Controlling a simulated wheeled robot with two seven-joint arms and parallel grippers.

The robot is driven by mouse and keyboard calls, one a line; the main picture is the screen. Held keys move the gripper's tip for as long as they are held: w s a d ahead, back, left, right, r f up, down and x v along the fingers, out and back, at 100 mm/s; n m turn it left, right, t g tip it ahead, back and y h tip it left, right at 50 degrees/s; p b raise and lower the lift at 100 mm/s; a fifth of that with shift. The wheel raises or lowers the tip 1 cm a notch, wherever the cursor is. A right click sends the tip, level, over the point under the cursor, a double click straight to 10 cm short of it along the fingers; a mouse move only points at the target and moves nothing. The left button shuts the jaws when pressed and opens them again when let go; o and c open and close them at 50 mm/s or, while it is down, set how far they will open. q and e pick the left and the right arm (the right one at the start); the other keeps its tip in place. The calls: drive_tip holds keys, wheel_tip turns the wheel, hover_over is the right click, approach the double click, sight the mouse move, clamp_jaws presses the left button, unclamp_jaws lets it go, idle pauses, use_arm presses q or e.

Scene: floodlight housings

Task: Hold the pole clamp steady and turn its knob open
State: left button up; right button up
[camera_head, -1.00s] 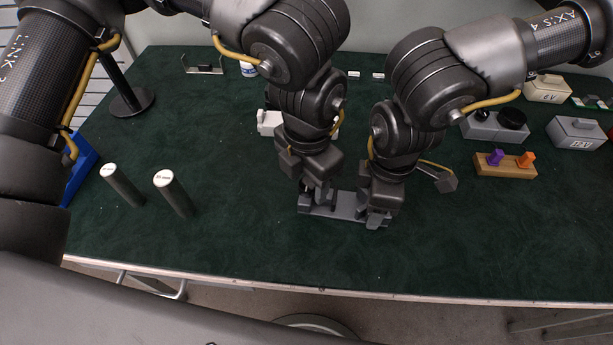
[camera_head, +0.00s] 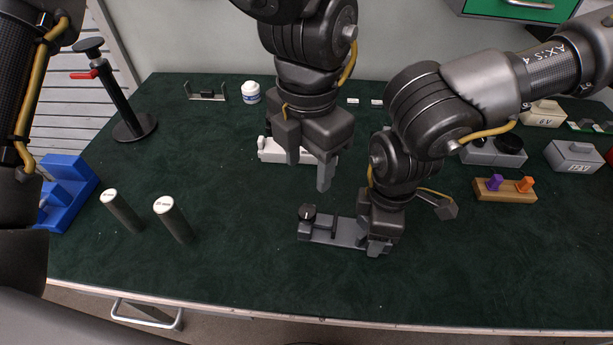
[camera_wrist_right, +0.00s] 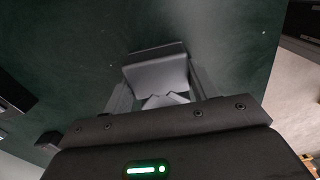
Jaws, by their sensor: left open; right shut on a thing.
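The pole clamp is a grey bar-shaped piece (camera_head: 345,232) lying on the dark green mat. At its left end a black knob (camera_head: 307,213) stands up, beside a thin upright part. My right gripper (camera_head: 377,246) is shut on the clamp's right end; in the right wrist view a grey block of the clamp (camera_wrist_right: 158,74) sits between the fingers. My left gripper (camera_head: 309,170) is open and empty, pointing down above and behind the knob, clear of it. Whether the knob has been turned cannot be told. Part of the clamp's right end is hidden by my right gripper.
A white part (camera_head: 272,151) lies just behind my left gripper. Two dark cylinders with white tops (camera_head: 122,212) stand at left, near a blue holder (camera_head: 68,193) and a black stand (camera_head: 118,100). A wooden block with purple and orange pegs (camera_head: 505,194) is at right. The front mat is clear.

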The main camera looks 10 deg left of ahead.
use_arm(q)
drive_tip(key=shift+r, duration=0.3)
use_arm(e)
drive_tip(key=o, duration=1.1)
